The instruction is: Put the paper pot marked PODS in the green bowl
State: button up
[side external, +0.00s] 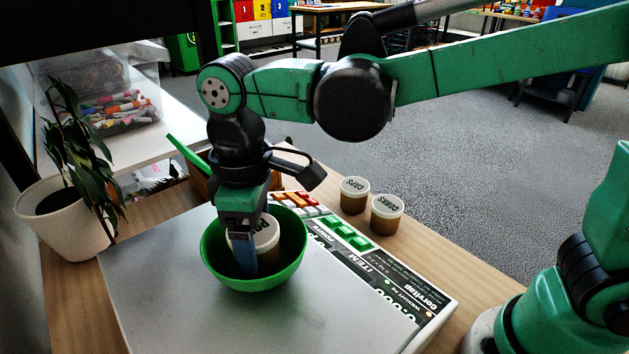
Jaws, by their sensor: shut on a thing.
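The paper pot (267,240) has a white lid with dark lettering, partly covered by my gripper; only its first letters show, and they look like "PO". It is inside the green bowl (283,275), upright or nearly so. Whether it touches the bowl's bottom is hidden. My gripper (243,262) points down into the bowl and is shut on the pot. The bowl stands on the light grey plate of a weighing scale (165,315).
Two other lidded pots, marked CAPS (354,195) and CORKS (386,214), stand on the wooden table behind the scale. A potted plant (70,225) stands at the left. A clear bin of markers (115,105) is behind it. The scale's front left plate is clear.

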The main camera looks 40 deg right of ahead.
jog(key=shift+f, duration=0.15)
jog(key=o, duration=1.3)
jog(key=shift+o, duration=0.2)
notch_tip(320, 180, up, 12)
jog(key=s+d+f+m+t, duration=0.1)
jog(key=d+f+m+t, duration=0.2)
jog(key=d+f, duration=0.3)
jog(key=s+d+f+m+t, duration=0.1)
jog(key=d+f+m+t, duration=0.3)
jog(key=d, duration=0.8)
jog(key=shift+s+f+m, duration=0.4)
jog(key=shift+f+m, duration=0.45)
jog(key=shift+m, duration=0.15)
